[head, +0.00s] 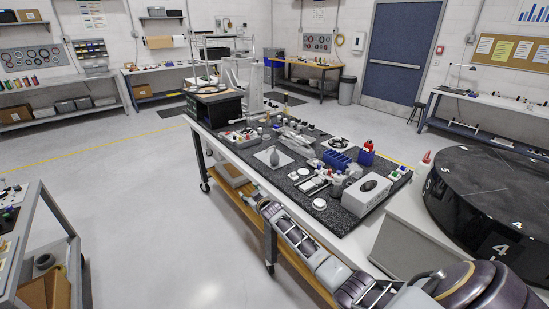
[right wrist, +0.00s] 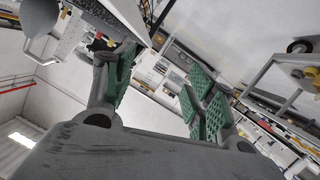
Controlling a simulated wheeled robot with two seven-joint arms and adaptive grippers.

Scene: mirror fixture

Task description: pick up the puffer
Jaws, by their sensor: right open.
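The puffer (head: 274,157) looks like a small grey bulb with a narrow tip. It stands on a pale square mat (head: 262,158) near the front edge of the dark-topped workbench in the head view. My right arm comes in from the lower right along the bench's front side. My right gripper (head: 257,197) is small there, low by the bench edge, in front of the puffer and apart from it. In the right wrist view my right gripper (right wrist: 163,68) shows two spread fingers with green pads and nothing between them. I cannot make out the puffer there. My left gripper is not in view.
Around the mat, the bench top holds several small parts, a blue rack (head: 337,160), a white box (head: 367,194) and a white round piece (head: 319,204). A black round table (head: 485,190) stands at the right. The floor left of the bench is clear.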

